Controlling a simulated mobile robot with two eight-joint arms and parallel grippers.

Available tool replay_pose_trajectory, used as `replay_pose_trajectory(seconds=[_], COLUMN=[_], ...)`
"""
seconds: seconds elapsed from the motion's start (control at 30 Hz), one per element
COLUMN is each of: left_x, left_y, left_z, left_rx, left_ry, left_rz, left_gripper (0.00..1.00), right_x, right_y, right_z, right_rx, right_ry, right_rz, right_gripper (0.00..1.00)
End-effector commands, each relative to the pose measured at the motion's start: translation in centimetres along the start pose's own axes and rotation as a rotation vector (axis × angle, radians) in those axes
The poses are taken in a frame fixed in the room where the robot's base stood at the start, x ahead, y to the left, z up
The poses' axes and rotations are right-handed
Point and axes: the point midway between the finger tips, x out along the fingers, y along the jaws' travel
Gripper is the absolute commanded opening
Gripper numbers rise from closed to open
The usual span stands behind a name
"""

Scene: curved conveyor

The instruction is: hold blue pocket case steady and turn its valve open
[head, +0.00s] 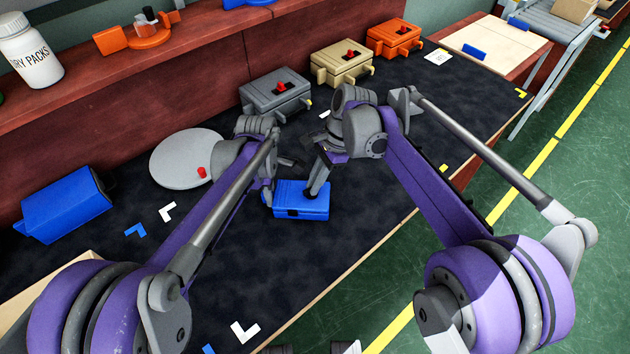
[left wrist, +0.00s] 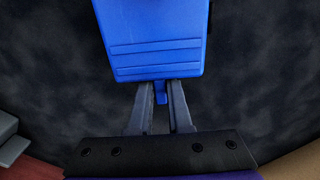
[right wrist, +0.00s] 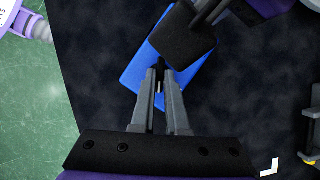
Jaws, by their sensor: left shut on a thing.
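The blue pocket case (head: 302,200) lies on the dark mat, with a dark pocket in its near side. It also shows in the left wrist view (left wrist: 155,40) and partly in the right wrist view (right wrist: 140,68). My left gripper (left wrist: 161,88) is shut on a small blue tab (left wrist: 161,98) at the case's edge. My right gripper (right wrist: 158,72) is at the case from above, its fingers close together with a narrow gap. I cannot tell whether they grip anything. The case's valve is not clearly visible; a dark gripper part covers some of the case in the right wrist view.
Grey (head: 275,92), tan (head: 342,62) and orange (head: 394,37) cases with red knobs stand along the back. A round grey plate (head: 180,160) and a larger blue box (head: 66,205) are at left. The mat in front of the case is mostly clear.

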Motion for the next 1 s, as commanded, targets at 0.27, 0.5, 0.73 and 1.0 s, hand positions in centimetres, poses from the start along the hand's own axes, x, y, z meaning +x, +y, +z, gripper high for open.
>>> replay_pose_trajectory(seconds=[0.27, 0.5, 0.73, 1.0], left_x=[-0.01, -0.01, 0.0, 0.0], left_y=[0.0, 0.0, -0.01, -0.01], left_z=[0.0, -0.01, -0.01, -0.01], left_rx=[0.0, 0.0, 0.0, 0.0], left_ry=[0.0, 0.0, 0.0, 0.0], left_rz=[0.0, 0.0, 0.0, 0.0], left_gripper=[0.0, 0.0, 0.0, 0.0], right_x=[-0.02, -0.03, -0.02, 0.0], right_y=[0.01, 0.05, 0.2, 0.39], right_z=[-0.01, -0.01, -0.01, 0.03], right_rx=[0.0, 0.024, 0.132, 0.309], right_ry=[0.0, 0.0, 0.001, 0.001], right_rz=[0.0, -0.011, -0.058, -0.133], right_gripper=[0.0, 0.0, 0.0, 0.0])
